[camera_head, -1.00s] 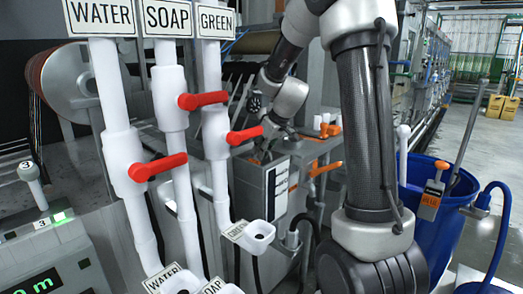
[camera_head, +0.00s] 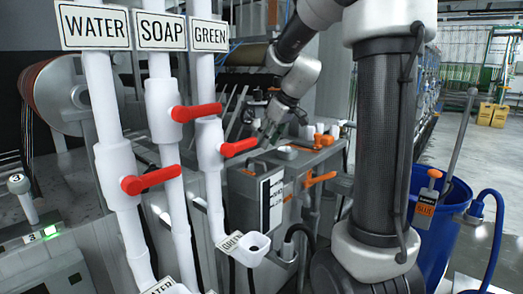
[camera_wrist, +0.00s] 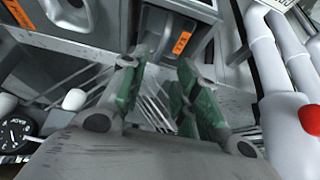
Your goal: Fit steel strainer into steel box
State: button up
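A grey steel box (camera_head: 258,200) with a black-and-white scale and an orange strip stands behind the white pipes in the head view. Its interior cannot be seen. My gripper (camera_head: 268,132) is above and behind this box. In the wrist view its green-padded fingers (camera_wrist: 160,100) are apart, with nothing clearly held between them. A steel housing with an orange label (camera_wrist: 181,42) lies beyond the fingertips at the top of the wrist view; I cannot tell whether it is the strainer or the box. No strainer can be made out surely in either view.
White pipes with red valve levers (camera_head: 151,180) stand at the left and also show at the wrist view's right edge. An orange-handled valve (camera_head: 320,179) is right of the box. A blue barrel (camera_head: 440,225) stands at the right. A dial (camera_wrist: 17,132) is at the wrist view's lower left.

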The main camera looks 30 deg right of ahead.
jog(key=s+a+f+m+h, duration=0.1)
jog(key=s+m, duration=0.1)
jog(key=s, duration=1.2)
jog(key=s+a+m+g+h, duration=0.1)
jog(key=s+a+m, duration=0.1)
jog(key=s, duration=1.2)
jog(key=shift+s+f, duration=0.35)
jog(key=shift+a, duration=0.1)
